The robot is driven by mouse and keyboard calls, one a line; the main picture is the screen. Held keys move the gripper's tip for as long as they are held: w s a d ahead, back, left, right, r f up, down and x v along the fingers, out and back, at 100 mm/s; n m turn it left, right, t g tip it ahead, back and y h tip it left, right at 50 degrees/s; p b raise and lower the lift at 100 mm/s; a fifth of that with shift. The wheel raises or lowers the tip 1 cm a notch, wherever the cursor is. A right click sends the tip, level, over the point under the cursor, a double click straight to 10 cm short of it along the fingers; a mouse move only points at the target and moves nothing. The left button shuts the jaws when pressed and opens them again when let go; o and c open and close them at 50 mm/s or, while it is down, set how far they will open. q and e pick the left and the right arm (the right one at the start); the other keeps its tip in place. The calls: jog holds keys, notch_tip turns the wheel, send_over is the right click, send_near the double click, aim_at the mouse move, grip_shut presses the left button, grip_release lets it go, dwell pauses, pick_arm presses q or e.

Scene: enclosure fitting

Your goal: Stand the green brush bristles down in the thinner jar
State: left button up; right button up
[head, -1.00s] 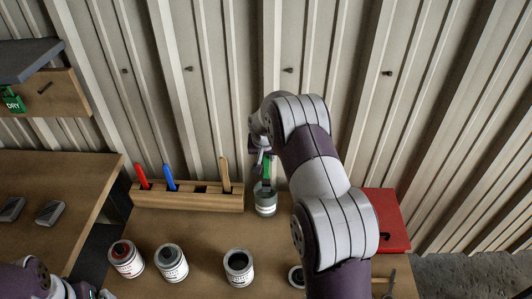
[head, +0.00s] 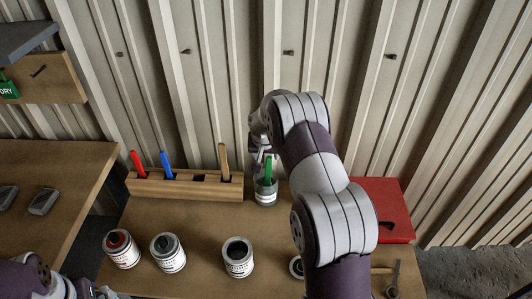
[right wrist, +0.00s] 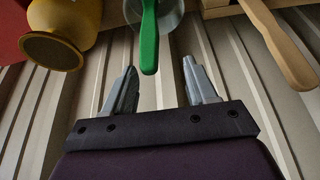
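The green brush (head: 268,169) stands in the thinner jar (head: 265,195), a clear jar with a pale label behind the row of cans. Its handle points up and leans slightly; its lower end is inside the jar, and I cannot make out the bristles. In the right wrist view the green handle (right wrist: 149,38) lies just beyond my right gripper (right wrist: 163,82), whose two fingers are apart with nothing between their tips. The jar's rim (right wrist: 172,18) shows behind the handle. My left gripper (head: 88,291) is partly in view at the bottom left; its fingers are unclear.
A wooden holder (head: 190,187) with red, blue and wooden-handled brushes stands left of the jar. Several paint cans (head: 238,257) line the front of the bench. A red box (head: 380,205) is at the right. In the wrist view a yellow object (right wrist: 62,30) is at upper left.

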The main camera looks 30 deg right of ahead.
jog(key=b+v, duration=0.1)
jog(key=v, duration=1.1)
jog(key=shift+r+b, duration=0.3)
jog(key=shift+b, duration=0.1)
jog(key=shift+s+a, duration=0.1)
jog(key=s+a+f+n+g+y, duration=0.1)
jog(key=s+a, duration=0.3)
jog(key=s, duration=0.4)
jog(key=s+a+f+n, duration=0.2)
jog(key=s+a+n, duration=0.1)
jog(key=s+a, duration=0.2)
jog(key=s+a+f+n+g+y, duration=0.1)
jog(key=s+a, duration=0.4)
jog(key=s, duration=0.5)
jog(key=shift+s+f+n+g+y, duration=0.3)
jog(key=shift+s+f+n, duration=0.05)
jog(key=shift+f+n, duration=0.4)
jog(key=shift+a, duration=0.1)
dwell(0.3)
